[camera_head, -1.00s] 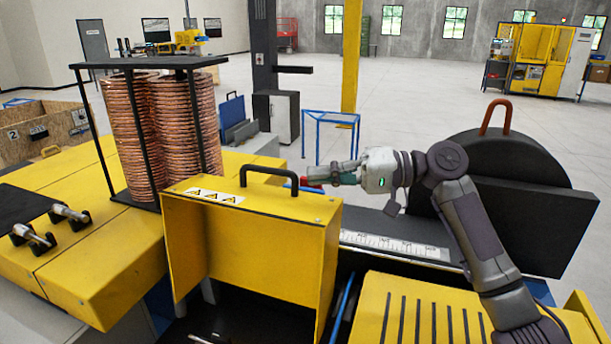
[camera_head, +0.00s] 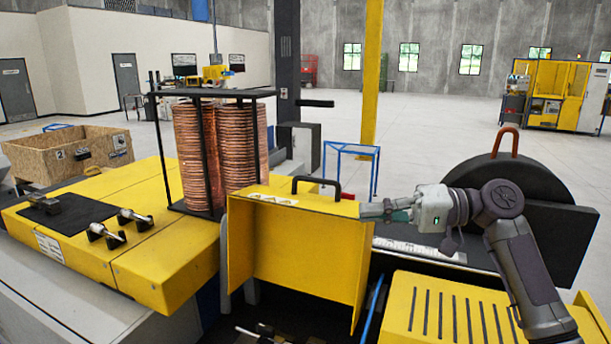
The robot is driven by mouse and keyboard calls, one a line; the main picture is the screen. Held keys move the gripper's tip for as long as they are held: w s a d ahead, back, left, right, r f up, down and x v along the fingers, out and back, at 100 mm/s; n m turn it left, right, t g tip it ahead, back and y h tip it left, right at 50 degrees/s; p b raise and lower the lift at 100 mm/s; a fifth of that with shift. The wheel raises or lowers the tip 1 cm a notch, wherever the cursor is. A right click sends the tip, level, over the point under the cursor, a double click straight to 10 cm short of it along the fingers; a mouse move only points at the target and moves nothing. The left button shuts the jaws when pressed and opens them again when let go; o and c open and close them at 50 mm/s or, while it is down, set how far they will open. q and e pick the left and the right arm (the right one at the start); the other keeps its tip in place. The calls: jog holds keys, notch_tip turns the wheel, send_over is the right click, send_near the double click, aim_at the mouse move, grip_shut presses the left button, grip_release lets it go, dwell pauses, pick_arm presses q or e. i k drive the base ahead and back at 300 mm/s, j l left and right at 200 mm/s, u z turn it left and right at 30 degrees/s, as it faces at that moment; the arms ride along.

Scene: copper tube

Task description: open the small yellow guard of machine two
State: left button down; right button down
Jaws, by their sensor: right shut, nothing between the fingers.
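The small yellow guard (camera_head: 306,250) stands in the middle of the machine. Its front panel faces me, and side panels show at its left and right. A black handle (camera_head: 317,186) and a warning label (camera_head: 273,200) are on its top edge. Below its lower edge a dark inside with small metal parts shows. My right gripper (camera_head: 367,210) is shut and empty, at the guard's upper right corner and to the right of the handle. I cannot tell whether its fingertips touch the guard. My left gripper is not in view.
Copper tube coils (camera_head: 220,148) stand in a black rack behind and left of the guard. A black round cover (camera_head: 515,178) with an orange handle is at the right. A slotted yellow cover (camera_head: 470,315) lies under my right arm. A wooden crate (camera_head: 70,153) is at the left.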

aim_at(312, 243)
jog(key=k+j, duration=0.3)
jog(key=k, duration=0.15)
jog(key=k+j, duration=0.3)
jog(key=k, duration=0.2)
